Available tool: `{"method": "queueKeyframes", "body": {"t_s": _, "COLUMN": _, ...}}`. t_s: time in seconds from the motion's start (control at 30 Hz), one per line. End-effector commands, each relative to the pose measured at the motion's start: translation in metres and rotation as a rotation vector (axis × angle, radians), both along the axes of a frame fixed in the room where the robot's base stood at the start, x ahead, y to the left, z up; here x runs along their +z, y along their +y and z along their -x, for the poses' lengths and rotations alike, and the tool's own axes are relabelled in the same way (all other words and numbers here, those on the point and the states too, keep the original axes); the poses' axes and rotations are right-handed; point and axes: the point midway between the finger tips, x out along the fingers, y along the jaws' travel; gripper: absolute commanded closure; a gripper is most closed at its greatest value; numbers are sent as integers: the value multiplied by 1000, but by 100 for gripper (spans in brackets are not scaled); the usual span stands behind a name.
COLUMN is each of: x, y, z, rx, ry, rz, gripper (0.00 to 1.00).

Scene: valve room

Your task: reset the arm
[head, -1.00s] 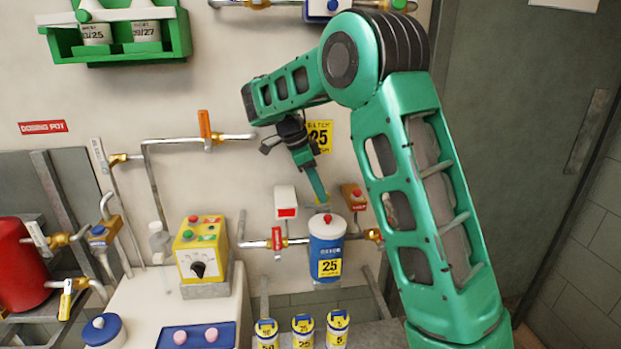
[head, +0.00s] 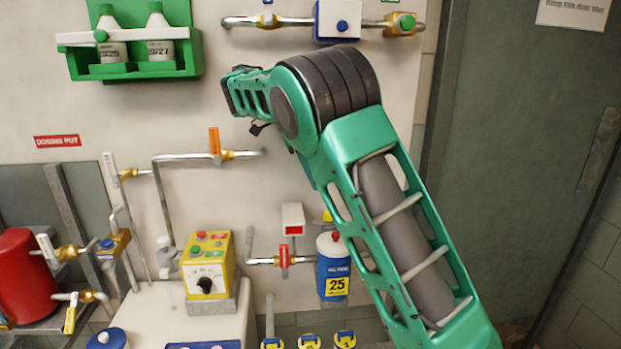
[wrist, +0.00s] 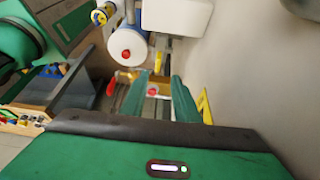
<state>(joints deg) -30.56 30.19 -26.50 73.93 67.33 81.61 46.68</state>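My green arm rises from the lower right of the head view and bends at a big dark elbow joint, its forearm pointing left, away toward the wall. My gripper is hidden behind the arm in the head view. In the wrist view my gripper (wrist: 160,78) shows two green fingers standing apart, with nothing held between them. A blue-and-white canister (head: 333,268) marked 25 stands behind the upper arm, partly covered. What looks like its white lid with a red knob (wrist: 127,47) shows in the wrist view beyond the fingers, apart from them.
A yellow control box (head: 209,262) stands on a white bench left of the canister. Pipes with an orange-handled valve (head: 215,142) run along the wall. A green bottle rack (head: 133,68) hangs upper left, and a red tank (head: 24,277) stands at the left edge. A grey door (head: 530,150) is at right.

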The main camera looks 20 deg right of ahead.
Motion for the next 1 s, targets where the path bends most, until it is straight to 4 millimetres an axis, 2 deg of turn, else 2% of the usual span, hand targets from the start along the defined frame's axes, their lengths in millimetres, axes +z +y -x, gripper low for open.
{"method": "queueKeyframes", "body": {"t_s": 0.47, "x": 1, "y": 0, "z": 0, "rx": 1, "ry": 0, "rz": 0, "gripper": 72}}
{"method": "queueKeyframes", "body": {"t_s": 0.57, "x": 2, "y": -5, "z": 3, "rx": 7, "ry": 6, "rz": -4, "gripper": 72}}
{"method": "queueKeyframes", "body": {"t_s": 0.67, "x": 4, "y": -23, "z": 14, "rx": 34, "ry": 29, "rz": -18, "gripper": 72}}
{"method": "queueKeyframes", "body": {"t_s": 0.77, "x": 6, "y": -54, "z": 37, "rx": 93, "ry": 72, "rz": -49, "gripper": 72}}
{"method": "queueKeyframes", "body": {"t_s": 0.9, "x": 6, "y": -102, "z": 83, "rx": 221, "ry": 138, "rz": -111, "gripper": 72}}
{"method": "queueKeyframes", "body": {"t_s": 1.0, "x": 2, "y": -128, "z": 118, "rx": 323, "ry": 174, "rz": -157, "gripper": 72}}
